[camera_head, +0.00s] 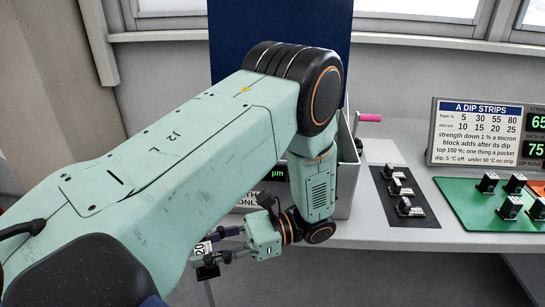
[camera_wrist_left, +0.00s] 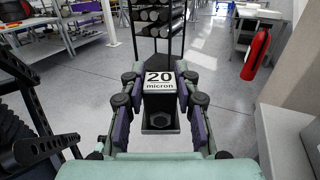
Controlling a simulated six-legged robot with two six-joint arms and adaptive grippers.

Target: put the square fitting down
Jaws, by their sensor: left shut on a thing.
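My left gripper (camera_head: 212,246) is shut on a black square block in the head view, at the front left of the grey bench. The block's white label (camera_head: 201,248) reads 20. In the left wrist view the block (camera_wrist_left: 160,104) sits between the purple finger pads of my left gripper (camera_wrist_left: 161,110); its label reads "20 micron". A hexagonal shape and a flat dark base show on its lower part. The block is held out over the floor, beyond the bench's front edge. Nothing identifies another square fitting. My right gripper is out of view.
A dark pad (camera_head: 424,217) with several black blocks lies on the bench, left of a green mat (camera_head: 470,210) with several more. A dip-strip sign (camera_head: 477,130) stands behind. My arm hides part of a grey machine (camera_head: 346,185). Bench between machine and pad is clear.

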